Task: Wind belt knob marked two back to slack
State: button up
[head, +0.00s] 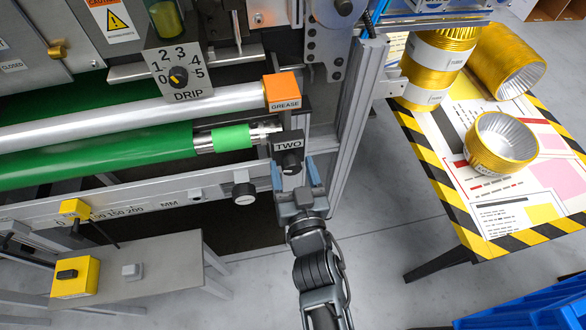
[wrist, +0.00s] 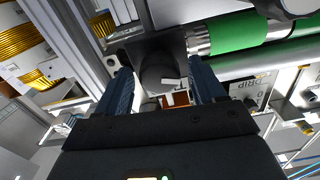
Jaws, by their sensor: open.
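The belt knob (head: 291,162) is a dark round knob under a black block labelled TWO (head: 288,143), at the right end of the green belt roller (head: 100,160). My gripper (head: 297,176) is open just in front of it, with a blue finger to either side. In the wrist view the knob (wrist: 158,72) sits between the two blue fingers (wrist: 162,84), with a gap on both sides. It carries a pale mark. The slackness of the belt cannot be told.
An orange GREASE block (head: 282,92) sits just above the knob, and a DRIP dial (head: 178,77) at upper left. Another dark knob (head: 244,194) is on the rail at lower left.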

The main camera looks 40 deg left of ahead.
jog(key=c, duration=1)
jog(key=shift+a+r+n+b, duration=0.1)
jog(key=shift+n+b, duration=0.2)
jog(key=shift+n, duration=1.3)
jog(key=shift+c, duration=0.2)
jog(key=o, duration=1)
jog(key=shift+o, duration=0.2)
jog(key=p+v, duration=0.1)
jog(key=v, duration=0.6)
jog(key=shift+s+d, duration=0.25)
jog(key=shift+d, duration=0.05)
